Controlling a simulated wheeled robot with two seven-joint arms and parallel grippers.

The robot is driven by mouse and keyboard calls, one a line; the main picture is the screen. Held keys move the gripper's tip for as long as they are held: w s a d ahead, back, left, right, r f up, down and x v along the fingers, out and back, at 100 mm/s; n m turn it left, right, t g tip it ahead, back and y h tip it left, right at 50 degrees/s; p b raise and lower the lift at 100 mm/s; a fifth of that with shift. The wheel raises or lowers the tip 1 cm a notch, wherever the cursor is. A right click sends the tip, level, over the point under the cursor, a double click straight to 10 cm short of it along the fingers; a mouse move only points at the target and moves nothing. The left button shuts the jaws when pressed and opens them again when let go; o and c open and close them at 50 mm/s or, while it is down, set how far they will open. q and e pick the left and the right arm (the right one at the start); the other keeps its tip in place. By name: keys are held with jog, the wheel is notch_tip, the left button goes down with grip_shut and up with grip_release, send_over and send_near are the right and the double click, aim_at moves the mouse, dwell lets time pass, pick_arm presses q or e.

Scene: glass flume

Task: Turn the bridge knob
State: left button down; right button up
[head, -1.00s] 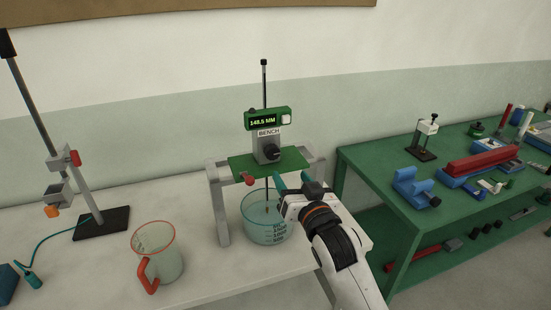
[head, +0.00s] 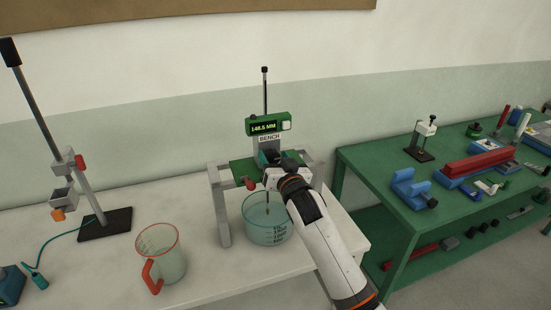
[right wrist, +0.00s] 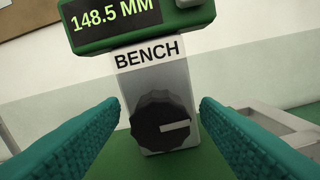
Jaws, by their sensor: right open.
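The bridge knob (right wrist: 160,122) is a black ridged dial with a pale pointer line aimed right. It sits on the grey block marked BENCH (right wrist: 148,56), under a green display (head: 267,123) that reads 148.5 MM. My right gripper (right wrist: 158,105) is open, its teal fingers on either side of the knob with gaps, not visibly touching it. In the head view the right gripper (head: 268,158) is in front of the block and hides the knob. My left gripper is not in view.
The grey bridge frame (head: 220,205) with a green plate stands over a glass beaker (head: 266,222). A red-handled jug (head: 160,250) and a clamp stand (head: 104,223) are to the left. A green bench (head: 372,165) with tools is at the right.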

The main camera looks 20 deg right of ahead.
jog(key=c, duration=1)
jog(key=m, duration=0.4)
jog(key=shift+d+m+p, duration=0.1)
jog(key=shift+m+p, duration=0.3)
jog(key=o, duration=1)
jog(key=shift+s+f, duration=0.2)
jog(key=shift+s, duration=0.25)
jog(key=s+b, duration=0.3)
jog(key=s, duration=0.8)
jog(key=shift+d+r, duration=0.15)
jog(key=shift+d, duration=0.05)
